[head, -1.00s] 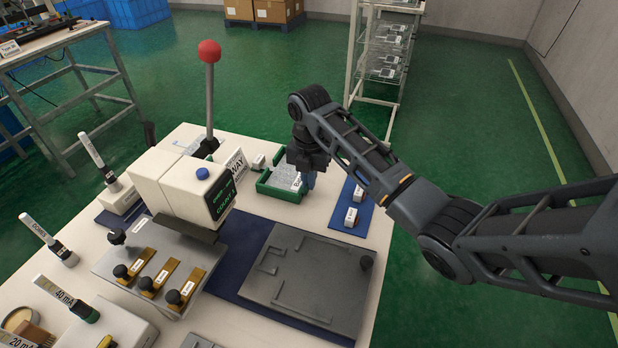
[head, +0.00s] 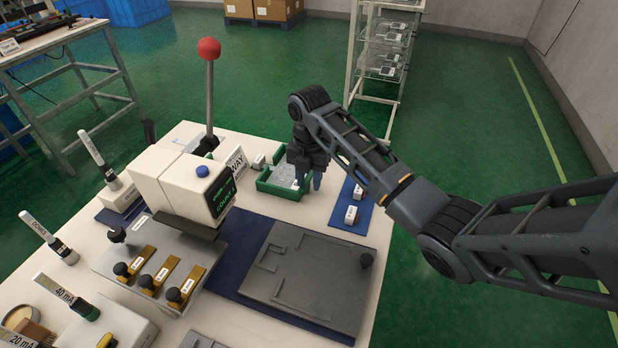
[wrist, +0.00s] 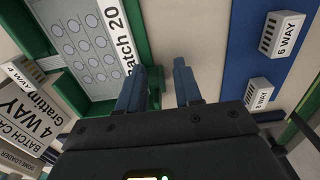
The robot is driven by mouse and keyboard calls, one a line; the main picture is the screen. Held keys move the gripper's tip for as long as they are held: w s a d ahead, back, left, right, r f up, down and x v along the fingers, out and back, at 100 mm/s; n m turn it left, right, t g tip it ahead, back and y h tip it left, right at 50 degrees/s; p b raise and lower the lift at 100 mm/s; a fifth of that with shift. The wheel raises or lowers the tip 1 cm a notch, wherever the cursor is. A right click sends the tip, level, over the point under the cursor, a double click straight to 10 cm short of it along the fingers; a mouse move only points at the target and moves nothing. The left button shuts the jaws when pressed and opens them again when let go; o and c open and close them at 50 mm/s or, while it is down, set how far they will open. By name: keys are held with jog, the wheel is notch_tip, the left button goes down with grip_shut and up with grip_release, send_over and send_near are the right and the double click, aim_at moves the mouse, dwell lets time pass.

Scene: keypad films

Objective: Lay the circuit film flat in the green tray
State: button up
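The circuit film (head: 281,176) is a pale grey sheet lying inside the green tray (head: 268,188) on the table. In the wrist view the film (wrist: 85,40) shows rows of round key marks and a white "Batch 20" label along its right edge. It looks flat there, but its lower edge by my gripper is partly out of sight. My gripper (head: 307,186) is at the right end of the tray, pointing down. In the wrist view its two blue fingers (wrist: 160,66) stand apart with nothing between them. The left finger overlaps the green tray wall (wrist: 140,30) in the picture.
A blue mat (head: 352,213) with small white blocks, labelled "6 WAY" (wrist: 283,33) and "8 WAY" (wrist: 259,93), lies right of my gripper. A grey fixture plate (head: 310,275) is nearer. A press with a red-knobbed lever (head: 209,50) stands to the left.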

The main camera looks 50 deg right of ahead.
jog(key=shift+r, duration=0.1)
notch_tip(320, 180, up, 8)
jog(key=shift+f, duration=0.2)
jog(key=shift+s, duration=0.1)
dwell(0.6)
